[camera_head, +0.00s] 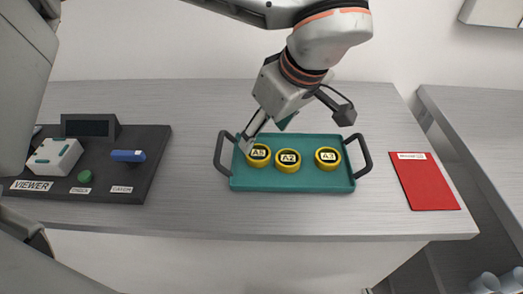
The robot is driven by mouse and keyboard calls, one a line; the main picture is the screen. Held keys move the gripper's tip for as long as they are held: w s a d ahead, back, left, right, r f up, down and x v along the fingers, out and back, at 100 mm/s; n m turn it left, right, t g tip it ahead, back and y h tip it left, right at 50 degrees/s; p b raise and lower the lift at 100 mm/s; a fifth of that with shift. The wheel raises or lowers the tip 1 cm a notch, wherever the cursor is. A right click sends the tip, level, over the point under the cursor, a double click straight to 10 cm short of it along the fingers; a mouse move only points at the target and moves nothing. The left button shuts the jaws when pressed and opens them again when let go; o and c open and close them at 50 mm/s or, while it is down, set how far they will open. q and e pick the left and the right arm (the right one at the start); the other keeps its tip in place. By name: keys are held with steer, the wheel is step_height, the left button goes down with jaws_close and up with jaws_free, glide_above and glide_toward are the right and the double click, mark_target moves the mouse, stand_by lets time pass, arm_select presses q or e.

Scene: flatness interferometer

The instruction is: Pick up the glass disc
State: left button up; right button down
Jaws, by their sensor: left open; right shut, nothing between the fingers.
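Three round yellow rings with dark centres and labels sit on the teal tray (240,180): the A5 ring (258,155), the A2 ring (288,160) and the A3 ring (328,158). I cannot tell whether any of them holds the glass disc; no clear glass stands out. My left gripper (298,128) is open over the tray's back edge, its fingers spread wide. One fingertip is close to the A5 ring; contact cannot be told. The other is above and behind the A3 ring. Nothing shows held. My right gripper is not in view.
The tray has dark handles at both ends. A black board (145,175) at left carries a white viewer block (55,157), a green button (84,176) and a blue piece (128,156). A red mat (428,185) lies at right. Table between tray and mat is clear.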

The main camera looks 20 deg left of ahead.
mark_target(257, 152)
arm_select(q)
steer(key=x, duration=0.6)
steer(key=shift+s+d+f+b, duration=0.1)
steer(key=shift+d+f+b, duration=0.1)
steer(key=shift+f+b, duration=0.15)
steer(key=shift+a+f, duration=0.15)
steer(key=shift+f, duration=0.2)
steer(key=c, duration=1.2)
steer(key=shift+c, duration=0.2)
arm_select(e)
steer(key=shift+s+d+f, duration=0.15)
steer(key=shift+s+f, duration=0.15)
steer(key=shift+f, duration=0.2)
